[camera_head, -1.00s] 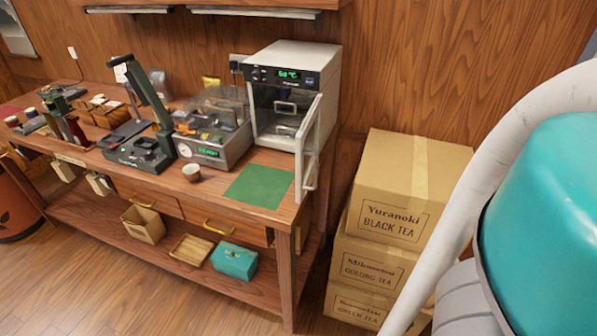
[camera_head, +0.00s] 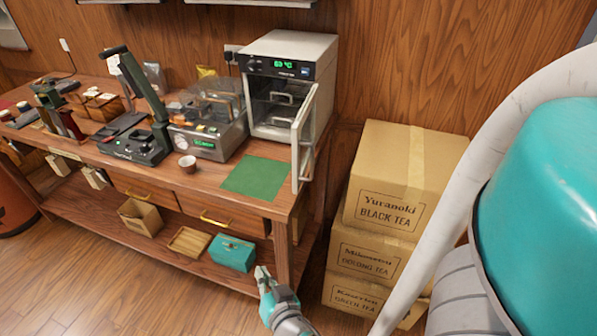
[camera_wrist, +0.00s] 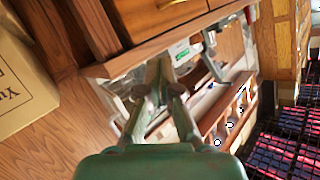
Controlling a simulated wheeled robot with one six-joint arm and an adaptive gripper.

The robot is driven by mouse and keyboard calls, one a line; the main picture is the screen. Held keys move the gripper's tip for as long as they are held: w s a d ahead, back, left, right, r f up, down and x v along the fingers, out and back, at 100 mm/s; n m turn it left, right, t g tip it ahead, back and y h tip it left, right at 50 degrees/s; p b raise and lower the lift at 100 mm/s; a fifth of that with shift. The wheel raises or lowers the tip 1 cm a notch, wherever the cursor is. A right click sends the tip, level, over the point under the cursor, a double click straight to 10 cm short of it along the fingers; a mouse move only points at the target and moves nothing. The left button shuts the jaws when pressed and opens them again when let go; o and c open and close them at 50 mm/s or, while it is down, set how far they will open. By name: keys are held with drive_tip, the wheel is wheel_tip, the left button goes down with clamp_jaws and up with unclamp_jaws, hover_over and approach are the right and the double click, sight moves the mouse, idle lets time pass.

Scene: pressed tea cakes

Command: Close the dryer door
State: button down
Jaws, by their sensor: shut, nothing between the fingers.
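The dryer (camera_head: 305,43) is a white box at the right end of the wooden workbench, with a lit green display on top of its front. Its glazed door (camera_head: 303,140) stands open, swung out from the right side towards the camera. Metal racks show inside. My gripper (camera_head: 262,272) is low in front of the bench's right end, below the bench top and well apart from the door. It is shut and empty. In the wrist view my gripper (camera_wrist: 160,72) shows with its fingers ahead; I cannot make out the dryer door there.
Stacked cardboard tea boxes (camera_head: 400,180) stand right of the bench. A green mat (camera_head: 256,178) lies before the dryer, with a small cup (camera_head: 187,164) and a press (camera_head: 140,145) further left. A teal box (camera_head: 233,253) sits on the lower shelf. Floor in front is clear.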

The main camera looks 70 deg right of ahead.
drive_tip(key=w+d+r+m+g+h, duration=0.2)
drive_tip(key=d+r+m+h, duration=0.2)
drive_tip(key=d+r+m, duration=0.1)
drive_tip(key=m+g+h, duration=0.4)
drive_tip(key=m+g, duration=0.3)
drive_tip(key=m, duration=0.6)
approach(297, 159)
wheel_tip(297, 159, down, 4)
drive_tip(key=a, duration=0.2)
wheel_tip(297, 159, up, 5)
drive_tip(key=s+m+g, duration=0.2)
drive_tip(key=m+g, duration=0.4)
drive_tip(key=m, duration=0.2)
drive_tip(key=shift+h, duration=0.3)
drive_tip(key=d, duration=1)
drive_tip(key=shift+w+d, duration=0.15)
drive_tip(key=shift+w, duration=0.95)
drive_tip(key=shift+w, duration=0.1)
